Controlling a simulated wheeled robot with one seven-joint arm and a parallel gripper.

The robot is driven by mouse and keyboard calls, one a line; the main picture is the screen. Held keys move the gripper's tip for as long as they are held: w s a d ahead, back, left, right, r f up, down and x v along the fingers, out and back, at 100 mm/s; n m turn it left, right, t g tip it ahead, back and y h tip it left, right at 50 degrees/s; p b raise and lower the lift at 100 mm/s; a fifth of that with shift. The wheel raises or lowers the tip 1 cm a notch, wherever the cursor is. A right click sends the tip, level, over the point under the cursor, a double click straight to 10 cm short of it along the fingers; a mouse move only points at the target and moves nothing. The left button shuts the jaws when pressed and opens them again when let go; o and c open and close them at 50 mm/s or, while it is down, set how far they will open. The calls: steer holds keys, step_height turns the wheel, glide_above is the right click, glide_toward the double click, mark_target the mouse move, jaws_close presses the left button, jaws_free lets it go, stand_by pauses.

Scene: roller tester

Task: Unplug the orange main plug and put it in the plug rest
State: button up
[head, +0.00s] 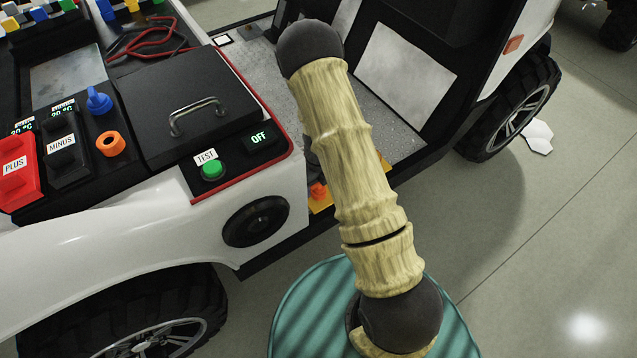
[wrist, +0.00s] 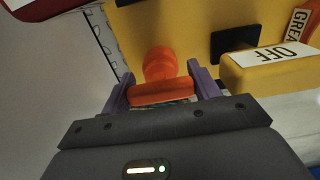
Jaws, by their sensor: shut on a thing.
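The orange main plug (wrist: 161,92) is in the wrist view, with a flat grip bar and a rounder part beyond it against a yellow panel (wrist: 190,30). My gripper (wrist: 162,80) has its purple fingers on both sides of the bar and is shut on it. I cannot tell how deep the plug sits in the panel. In the head view, a bit of orange (head: 318,190) shows beside the yellow panel (head: 322,206), mostly behind my arm, and my gripper is hidden there. I cannot make out which thing is the plug rest.
A yellow block labelled OFF (wrist: 275,65) stands right of the plug. Open floor (head: 540,230) lies right.

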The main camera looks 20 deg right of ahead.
steer(key=shift+f, duration=0.25)
steer(key=o, duration=1.6)
steer(key=shift+c, duration=0.2)
steer(key=shift+r, duration=0.1)
